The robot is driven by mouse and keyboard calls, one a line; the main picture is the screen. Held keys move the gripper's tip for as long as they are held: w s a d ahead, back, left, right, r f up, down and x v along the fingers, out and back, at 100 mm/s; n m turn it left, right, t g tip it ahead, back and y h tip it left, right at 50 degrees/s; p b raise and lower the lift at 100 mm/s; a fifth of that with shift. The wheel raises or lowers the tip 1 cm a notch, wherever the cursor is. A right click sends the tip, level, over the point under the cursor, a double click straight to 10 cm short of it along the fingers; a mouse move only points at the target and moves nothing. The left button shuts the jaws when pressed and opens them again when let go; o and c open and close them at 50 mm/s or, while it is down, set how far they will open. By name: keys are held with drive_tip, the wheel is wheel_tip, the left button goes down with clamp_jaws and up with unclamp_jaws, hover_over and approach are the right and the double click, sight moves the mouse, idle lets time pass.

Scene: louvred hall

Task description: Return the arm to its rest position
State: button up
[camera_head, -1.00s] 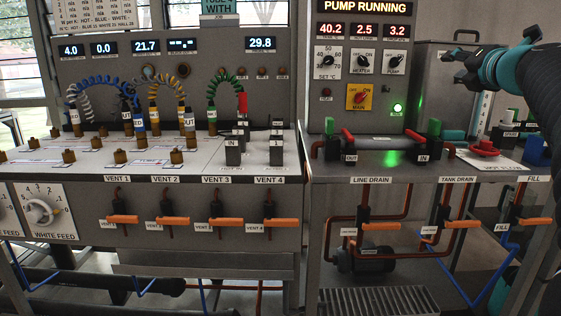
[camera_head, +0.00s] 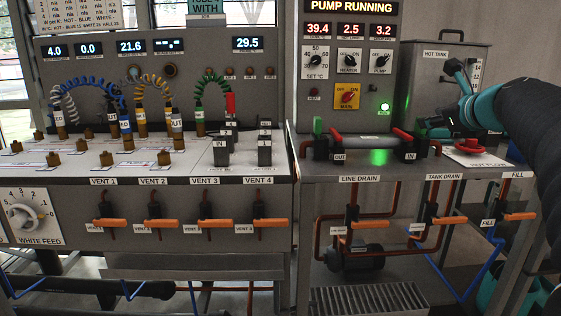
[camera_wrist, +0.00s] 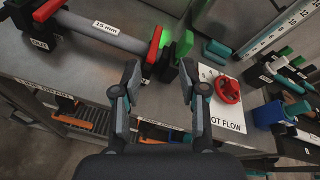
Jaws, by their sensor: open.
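My gripper (camera_head: 432,127) is at the right in the head view, above the bench by the IN end of the pipe, partly merged with the dark background. In the wrist view my gripper (camera_wrist: 160,82) has its two fingers spread with nothing between them. Beneath and ahead of it lie the grey bench top and a red-handled valve (camera_wrist: 168,48). The red round hand valve (camera_wrist: 228,89) on the HOT FLOW plate is just right of the right finger and appears apart from it. My arm reaches in from the right edge.
The grey 15 mm pipe (camera_wrist: 103,31) spans the bench between IN and OUT. The hot tank (camera_head: 440,75) stands behind my arm. The pump panel (camera_head: 347,60) reads PUMP RUNNING. A blue block (camera_wrist: 272,114) sits right. Orange drain levers (camera_head: 369,222) hang below the bench.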

drive_tip(key=s+a+f+n+g, duration=0.4)
drive_tip(key=s+a+f+n, duration=0.2)
drive_tip(key=s+f+n, duration=0.5)
drive_tip(key=s+a+f+n+g, duration=0.4)
drive_tip(key=s+a+f+n, duration=0.3)
drive_tip(key=f+n, duration=0.5)
drive_tip(key=s+a+f+n, duration=0.3)
drive_tip(key=s, duration=0.4)
drive_tip(key=s+a+f+n+g+h, duration=0.1)
drive_tip(key=s+a+f+n, duration=0.2)
drive_tip(key=s, duration=0.4)
drive_tip(key=shift+s+f+n, duration=0.25)
drive_tip(key=shift+f+n, duration=0.25)
drive_tip(key=shift+f, duration=0.1)
